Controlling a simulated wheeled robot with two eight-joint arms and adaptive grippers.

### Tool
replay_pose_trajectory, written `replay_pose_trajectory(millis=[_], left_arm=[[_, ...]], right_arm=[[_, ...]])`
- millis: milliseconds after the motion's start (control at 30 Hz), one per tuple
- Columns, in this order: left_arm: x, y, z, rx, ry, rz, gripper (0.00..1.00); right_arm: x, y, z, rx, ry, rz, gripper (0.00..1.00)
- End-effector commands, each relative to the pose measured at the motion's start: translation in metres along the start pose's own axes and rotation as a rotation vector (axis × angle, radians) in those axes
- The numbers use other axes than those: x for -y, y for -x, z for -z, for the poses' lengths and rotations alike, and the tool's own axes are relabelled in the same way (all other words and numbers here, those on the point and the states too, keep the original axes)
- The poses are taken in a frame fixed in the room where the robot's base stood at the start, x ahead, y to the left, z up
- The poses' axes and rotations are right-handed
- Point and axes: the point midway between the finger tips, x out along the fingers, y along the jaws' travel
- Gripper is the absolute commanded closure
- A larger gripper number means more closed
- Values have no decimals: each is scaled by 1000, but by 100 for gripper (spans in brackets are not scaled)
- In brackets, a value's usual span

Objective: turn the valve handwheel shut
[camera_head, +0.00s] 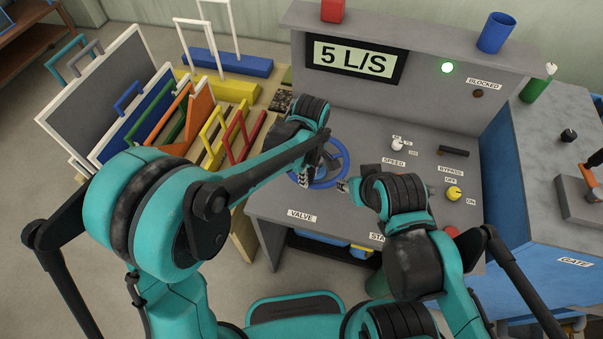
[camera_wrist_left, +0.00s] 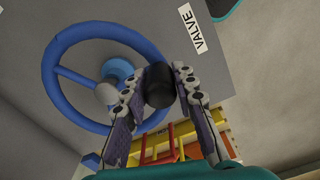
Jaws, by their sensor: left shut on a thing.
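The blue valve handwheel (camera_head: 342,157) lies on the sloped grey panel, above the VALVE label (camera_head: 302,216).
The speed knob (camera_head: 397,145) and yellow bypass knob (camera_head: 454,193) are right of the wheel. A rack of coloured framed panels (camera_head: 163,105) stands at left.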

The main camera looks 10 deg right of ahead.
Motion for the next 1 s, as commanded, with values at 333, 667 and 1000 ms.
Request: replay_pose_trajectory(millis=[333,667,1000], left_arm=[[-1,0,-2,4,-5,-1,100],[-1,0,-2,2,-4,-1,52],[0,31,-2,1,-3,-1,52]], right_arm=[[0,0,0,0,0,0,60],[0,0,0,0,0,0,60],[0,0,0,0,0,0,60]])
